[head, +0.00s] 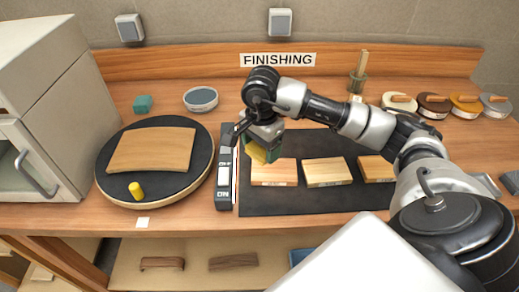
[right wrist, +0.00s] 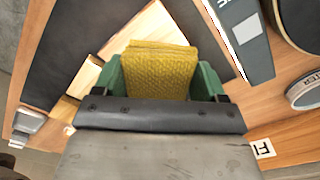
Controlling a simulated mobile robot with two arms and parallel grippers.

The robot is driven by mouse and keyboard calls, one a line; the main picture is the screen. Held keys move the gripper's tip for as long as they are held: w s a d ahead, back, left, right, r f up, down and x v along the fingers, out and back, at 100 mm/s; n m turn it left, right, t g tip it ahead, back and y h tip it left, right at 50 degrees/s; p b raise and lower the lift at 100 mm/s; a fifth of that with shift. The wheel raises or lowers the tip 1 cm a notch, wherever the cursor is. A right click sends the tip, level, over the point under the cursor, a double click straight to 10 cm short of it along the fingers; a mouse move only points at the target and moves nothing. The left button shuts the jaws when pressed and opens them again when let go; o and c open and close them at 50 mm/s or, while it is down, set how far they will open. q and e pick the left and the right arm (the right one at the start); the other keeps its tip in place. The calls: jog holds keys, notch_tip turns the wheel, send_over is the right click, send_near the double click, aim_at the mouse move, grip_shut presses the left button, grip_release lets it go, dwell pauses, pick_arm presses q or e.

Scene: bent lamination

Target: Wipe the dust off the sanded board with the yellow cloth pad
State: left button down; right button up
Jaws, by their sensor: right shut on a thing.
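My right gripper (head: 262,145) is shut on the yellow cloth pad (head: 257,154) and holds it over the left end of the dark mat, close to the leftmost wood block. In the right wrist view the folded, textured pad (right wrist: 160,72) sits between the green fingers of my right gripper (right wrist: 160,80). A curved wooden board (head: 152,150), which looks like the sanded board, lies on the black top of a round turntable (head: 178,185) at the left. Dust on it is too faint to make out. My left gripper is not in view.
Wood blocks (head: 327,172) lie on the dark mat (head: 300,203). A grey-black long box (head: 224,190) stands between mat and turntable. A yellow peg (head: 136,190) stands at the turntable's front. A white cabinet (head: 70,130) borders the left. Several round tins (head: 433,106) stand at the back right.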

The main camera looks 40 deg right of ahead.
jog(key=shift+r+p, duration=0.4)
jog(key=shift+r, duration=0.75)
